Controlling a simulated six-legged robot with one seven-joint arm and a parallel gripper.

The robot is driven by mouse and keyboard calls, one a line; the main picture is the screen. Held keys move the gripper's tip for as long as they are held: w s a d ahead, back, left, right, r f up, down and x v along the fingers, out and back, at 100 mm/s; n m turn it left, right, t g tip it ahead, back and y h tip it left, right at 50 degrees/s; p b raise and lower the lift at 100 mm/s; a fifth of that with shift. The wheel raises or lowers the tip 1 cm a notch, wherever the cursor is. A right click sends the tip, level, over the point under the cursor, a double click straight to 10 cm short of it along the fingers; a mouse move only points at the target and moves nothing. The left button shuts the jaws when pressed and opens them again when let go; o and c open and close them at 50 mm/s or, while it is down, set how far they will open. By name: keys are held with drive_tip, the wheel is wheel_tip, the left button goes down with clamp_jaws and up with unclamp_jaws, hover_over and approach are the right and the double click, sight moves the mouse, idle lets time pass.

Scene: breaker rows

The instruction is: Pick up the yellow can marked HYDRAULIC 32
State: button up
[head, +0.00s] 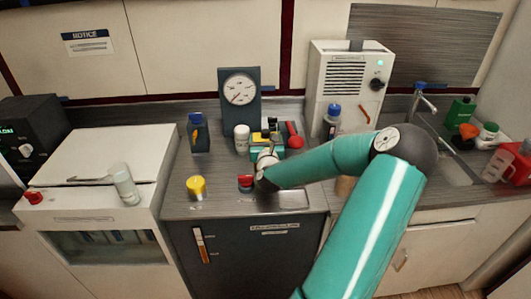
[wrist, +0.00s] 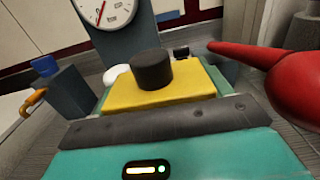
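A small yellow can (head: 196,187) stands near the counter's front edge, left of my arm, in the head view. Its marking is too small to read. My gripper (head: 266,155) is at the end of the teal arm, to the right of the can and farther back, well apart from it. Its fingers cannot be made out in the head view.
A red can (head: 246,182) stands between the yellow can and my arm. A dial gauge (head: 239,90), a white bottle (head: 242,138) and a blue-topped dark holder (head: 198,132) stand behind. Counter around the yellow can is clear.

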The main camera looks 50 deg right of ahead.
drive_tip(key=c, duration=0.7)
drive_tip(key=shift+r, duration=0.1)
drive_tip(key=shift+c, duration=0.3)
